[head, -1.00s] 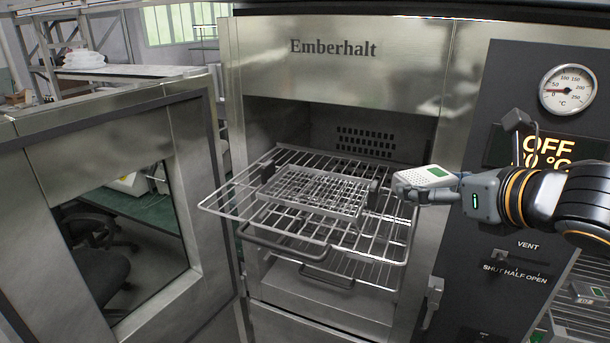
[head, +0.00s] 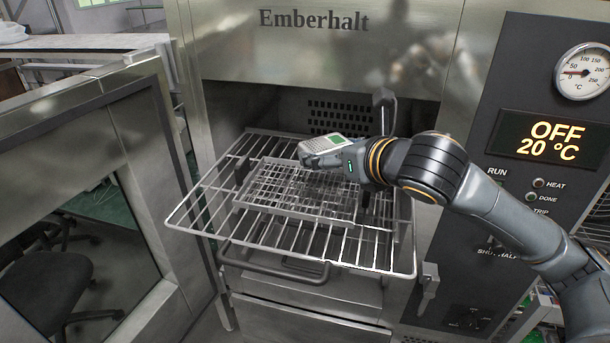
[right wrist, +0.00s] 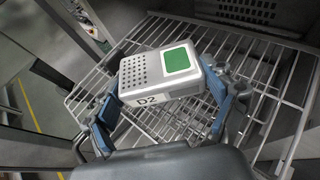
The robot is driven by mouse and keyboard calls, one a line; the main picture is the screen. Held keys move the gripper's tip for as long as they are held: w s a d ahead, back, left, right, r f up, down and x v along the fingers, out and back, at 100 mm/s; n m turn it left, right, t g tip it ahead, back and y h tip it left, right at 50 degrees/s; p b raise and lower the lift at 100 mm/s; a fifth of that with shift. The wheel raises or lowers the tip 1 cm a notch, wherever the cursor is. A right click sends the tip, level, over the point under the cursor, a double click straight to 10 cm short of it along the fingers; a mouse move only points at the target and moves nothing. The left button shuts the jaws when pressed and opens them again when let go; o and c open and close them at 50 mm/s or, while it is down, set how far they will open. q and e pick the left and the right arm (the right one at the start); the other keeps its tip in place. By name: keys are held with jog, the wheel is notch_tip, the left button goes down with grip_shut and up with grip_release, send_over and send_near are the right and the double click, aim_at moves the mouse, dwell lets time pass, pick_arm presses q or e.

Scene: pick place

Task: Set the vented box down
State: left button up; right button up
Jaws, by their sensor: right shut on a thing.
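The vented box (head: 322,143) is pale grey with rows of holes and a green patch. In the right wrist view the box (right wrist: 158,75) shows a "D2" label on its near side. My right gripper (head: 318,157) is shut on it, with blue-padded fingers on both sides. The box is over the back part of a mesh tray (head: 262,206) on the pulled-out wire shelf (head: 330,262); the gap beneath it is hard to judge. My left gripper is not in view.
The oven's open door (head: 75,128) stands at the left. The control panel (head: 512,95), reading OFF and 20 °C, is at the right behind my right arm. The front of the mesh tray is bare. A dark upright post (head: 384,112) stands near the oven opening.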

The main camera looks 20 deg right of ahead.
send_over(306, 193)
jog(key=s, duration=0.1)
jog(key=f, duration=0.3)
jog(key=f+p, duration=0.1)
jog(key=shift+d+f, duration=0.15)
jog(key=shift+d, duration=0.25)
jog(key=shift+w+f, duration=0.1)
jog(key=shift+f, duration=0.15)
jog(key=shift+a+f, duration=0.15)
jog(key=f, duration=0.1)
jog(key=f+p, duration=0.1)
jog(key=shift+w+a+f, duration=0.35)
jog(key=shift+w+f, duration=0.05)
jog(key=shift+f+p, duration=0.35)
jog(key=shift+p, duration=0.05)
jog(key=shift+s+d+f, duration=0.1)
jog(key=shift+f, duration=0.2)
jog(key=o, duration=1.1)
jog(key=shift+f, duration=0.1)
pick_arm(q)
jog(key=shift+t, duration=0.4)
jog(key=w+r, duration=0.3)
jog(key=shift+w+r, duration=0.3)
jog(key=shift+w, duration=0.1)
